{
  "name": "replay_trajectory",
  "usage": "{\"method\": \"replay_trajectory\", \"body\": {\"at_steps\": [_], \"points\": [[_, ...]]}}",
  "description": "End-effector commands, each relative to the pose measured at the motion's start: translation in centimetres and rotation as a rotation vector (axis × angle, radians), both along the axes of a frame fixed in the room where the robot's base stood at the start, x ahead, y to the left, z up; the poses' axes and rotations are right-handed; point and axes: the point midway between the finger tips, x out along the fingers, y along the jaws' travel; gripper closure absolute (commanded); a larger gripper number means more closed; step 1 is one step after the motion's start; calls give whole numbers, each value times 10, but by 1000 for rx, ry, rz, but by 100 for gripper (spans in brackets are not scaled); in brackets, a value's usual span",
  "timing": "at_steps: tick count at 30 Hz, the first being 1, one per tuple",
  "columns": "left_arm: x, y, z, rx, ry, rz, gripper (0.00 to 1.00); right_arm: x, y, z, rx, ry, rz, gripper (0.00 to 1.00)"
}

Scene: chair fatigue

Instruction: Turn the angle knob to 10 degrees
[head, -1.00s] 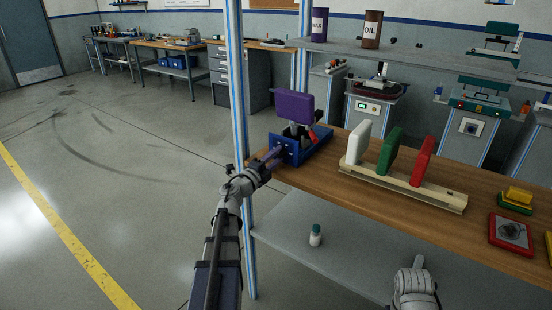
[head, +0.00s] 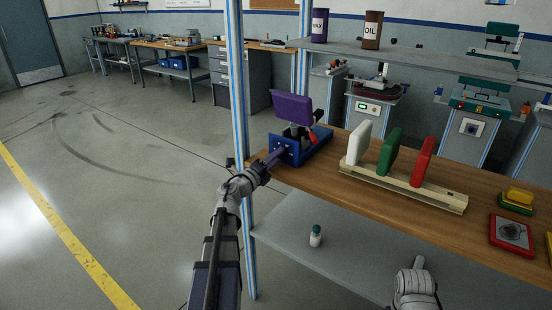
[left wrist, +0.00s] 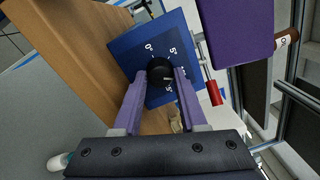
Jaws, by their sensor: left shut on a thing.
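The angle knob (left wrist: 160,72) is a small black dial on the blue front face of the test device (left wrist: 126,48). White numbers surround it, partly readable, and a pale pointer mark shows on it; I cannot read the exact angle. My left gripper (left wrist: 160,84) has its purple fingers shut on the knob from either side. In the head view the left gripper (head: 275,157) is at the front of the blue device (head: 314,150), which carries a tilted purple pad (head: 292,106). The knob is hidden there. My right gripper (head: 417,264) is low at the bottom, its jaws unclear.
The device stands at the left end of a wooden workbench (head: 400,207). White (head: 358,143), green (head: 391,151) and red (head: 422,161) pads stand in a wooden rack to its right. A blue-white post (head: 240,120) rises beside my left arm. A small bottle (head: 316,236) stands on the lower shelf.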

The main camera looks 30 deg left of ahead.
Motion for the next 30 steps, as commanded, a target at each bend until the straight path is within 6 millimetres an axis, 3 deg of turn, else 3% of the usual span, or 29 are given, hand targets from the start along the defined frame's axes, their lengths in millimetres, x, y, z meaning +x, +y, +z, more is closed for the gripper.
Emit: {"method": "replay_trajectory", "body": {"at_steps": [5, 6, 13, 23, 30], "points": [[0, -1, 0, 0, 1, -2, 100, 0, 0, 0, 0, 0, 0, 27], [0, -1, 0, 0, 1, -2, 54, 0, 0, 0, 0, 0, 0, 27], [0, -1, 0, -1, 0, -1, 28, 0, 0, 0, 0, 0, 0, 27], [0, 0, 0, -21, 3, 0, 28, 0, 0, 0, 0, 0, 0, 27], [0, -2, 0, -231, 20, -2, 28, 0, 0, 0, 0, 0, 0, 27]]}}
